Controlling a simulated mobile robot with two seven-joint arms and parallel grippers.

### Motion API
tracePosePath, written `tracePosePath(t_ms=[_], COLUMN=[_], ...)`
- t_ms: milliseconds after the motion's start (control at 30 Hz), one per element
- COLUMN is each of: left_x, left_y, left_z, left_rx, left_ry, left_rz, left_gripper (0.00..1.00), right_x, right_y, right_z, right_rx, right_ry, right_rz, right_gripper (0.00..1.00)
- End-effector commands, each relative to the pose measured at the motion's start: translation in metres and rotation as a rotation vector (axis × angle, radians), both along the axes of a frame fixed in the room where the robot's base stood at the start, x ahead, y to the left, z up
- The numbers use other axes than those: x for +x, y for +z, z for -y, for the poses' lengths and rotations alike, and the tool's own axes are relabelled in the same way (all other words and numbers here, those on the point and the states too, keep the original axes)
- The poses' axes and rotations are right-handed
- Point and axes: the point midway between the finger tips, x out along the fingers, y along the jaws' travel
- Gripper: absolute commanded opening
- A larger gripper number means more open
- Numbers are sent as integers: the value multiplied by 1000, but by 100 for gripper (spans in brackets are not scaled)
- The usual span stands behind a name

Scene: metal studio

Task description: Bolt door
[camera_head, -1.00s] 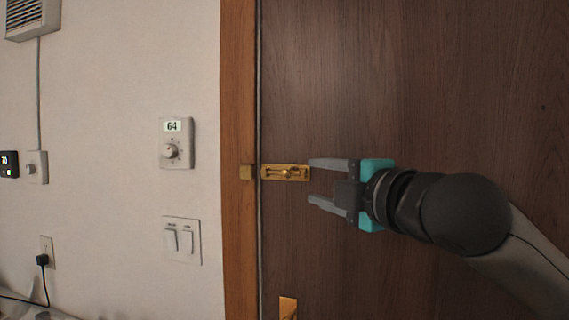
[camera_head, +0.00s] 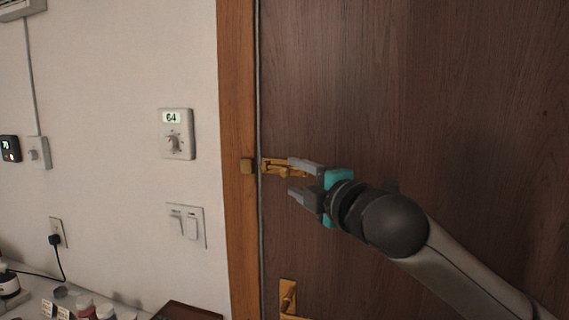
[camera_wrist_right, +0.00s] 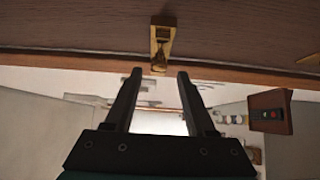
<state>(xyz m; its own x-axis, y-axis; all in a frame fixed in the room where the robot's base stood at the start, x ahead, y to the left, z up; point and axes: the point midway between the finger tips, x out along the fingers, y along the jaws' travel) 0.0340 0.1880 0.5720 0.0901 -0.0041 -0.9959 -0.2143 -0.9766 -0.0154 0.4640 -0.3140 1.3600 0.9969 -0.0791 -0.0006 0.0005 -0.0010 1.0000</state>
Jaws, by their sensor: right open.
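The brass slide bolt (camera_head: 270,166) is mounted flat on the brown door (camera_head: 420,110), near its left edge. Its square brass catch (camera_head: 246,166) sits on the wooden frame to the left. A narrow seam shows between the two, and I see no bar clearly crossing it. My right gripper (camera_head: 291,177) is open and empty, with its fingertips at the bolt's right part, partly hiding it. In the right wrist view, the bolt (camera_wrist_right: 161,38) lies beyond and between the open fingers (camera_wrist_right: 158,75); contact cannot be told. My left gripper is not in view.
A brass handle plate (camera_head: 288,295) is lower on the door. The wooden door frame (camera_head: 237,230) stands left of the bolt. The wall holds a thermostat (camera_head: 176,134) and switches (camera_head: 186,226). A cluttered counter (camera_head: 45,290) is at lower left. The door's upper surface is clear.

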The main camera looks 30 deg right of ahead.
Motion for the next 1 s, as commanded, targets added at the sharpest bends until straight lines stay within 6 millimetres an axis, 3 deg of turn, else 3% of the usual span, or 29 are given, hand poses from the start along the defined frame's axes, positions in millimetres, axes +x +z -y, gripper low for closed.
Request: tracePosePath(t_ms=[400, 833, 1000], left_x=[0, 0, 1], left_y=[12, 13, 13], left_z=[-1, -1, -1], left_rx=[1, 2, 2], left_ry=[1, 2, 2], left_rz=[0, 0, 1], left_gripper=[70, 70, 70], right_x=[48, 54, 54], right_y=[1, 0, 0], right_z=[4, 4, 4], right_rx=[1, -1, -1], right_ry=[0, 1, 1], right_rz=[2, 1, 1], right_gripper=[56, 56, 36])
